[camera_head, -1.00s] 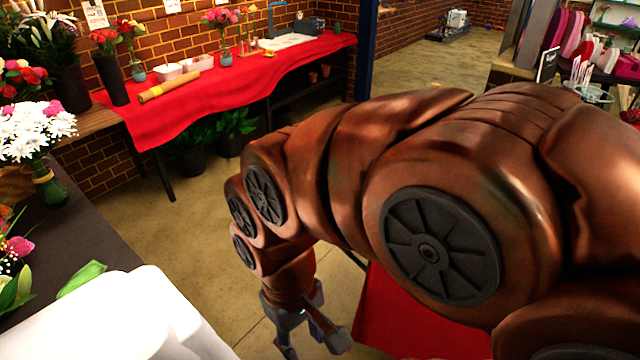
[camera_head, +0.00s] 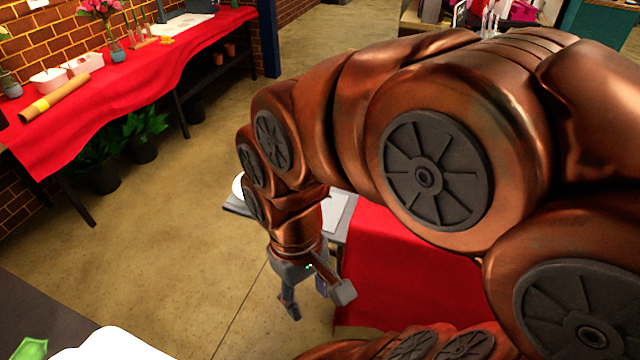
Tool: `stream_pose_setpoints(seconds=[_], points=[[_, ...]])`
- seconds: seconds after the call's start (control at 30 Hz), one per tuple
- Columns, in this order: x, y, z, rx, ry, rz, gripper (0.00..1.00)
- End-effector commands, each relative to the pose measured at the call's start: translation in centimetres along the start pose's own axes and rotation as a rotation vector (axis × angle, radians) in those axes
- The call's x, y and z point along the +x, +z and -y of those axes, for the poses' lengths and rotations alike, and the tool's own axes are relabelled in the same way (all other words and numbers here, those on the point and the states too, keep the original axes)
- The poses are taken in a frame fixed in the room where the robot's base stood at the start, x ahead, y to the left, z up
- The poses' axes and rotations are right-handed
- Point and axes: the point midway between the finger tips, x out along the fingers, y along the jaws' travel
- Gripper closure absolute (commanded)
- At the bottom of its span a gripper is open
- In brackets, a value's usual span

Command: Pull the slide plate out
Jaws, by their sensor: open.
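A flat grey plate-like piece (camera_head: 338,212) shows partly behind my arm, at the far left end of a red-covered table (camera_head: 400,265). I cannot tell for sure that it is the slide plate; my arm hides much of it. My gripper (camera_head: 318,300) hangs below the wrist, fingers pointing down and spread apart.
A white round object (camera_head: 239,186) sits by the grey piece's left end. A long red-covered bench (camera_head: 130,85) with a brown paper roll (camera_head: 55,98) stands along the brick wall. Potted plants (camera_head: 145,133) stand under it. The floor (camera_head: 180,250) between is clear.

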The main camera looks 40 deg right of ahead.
Motion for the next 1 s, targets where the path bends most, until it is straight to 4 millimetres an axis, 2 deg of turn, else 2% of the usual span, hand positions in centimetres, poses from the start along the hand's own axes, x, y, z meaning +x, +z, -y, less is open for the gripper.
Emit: stream_pose_setpoints(seconds=[0.17, 0.47, 0.67, 0.8, 1.0], points=[[-1.3, -4.7, -1.1, -0.055, -0.005, -0.020, 0.51], [-2.7, -13.9, -5.3, -0.137, -0.013, -0.066, 0.51], [-2.7, -19.7, -9.5, -0.171, -0.011, -0.101, 0.51], [-2.0, -23.3, -13.1, -0.188, -0.007, -0.121, 0.51], [-0.8, -27.1, -18.1, -0.200, 0.007, -0.141, 0.51]])
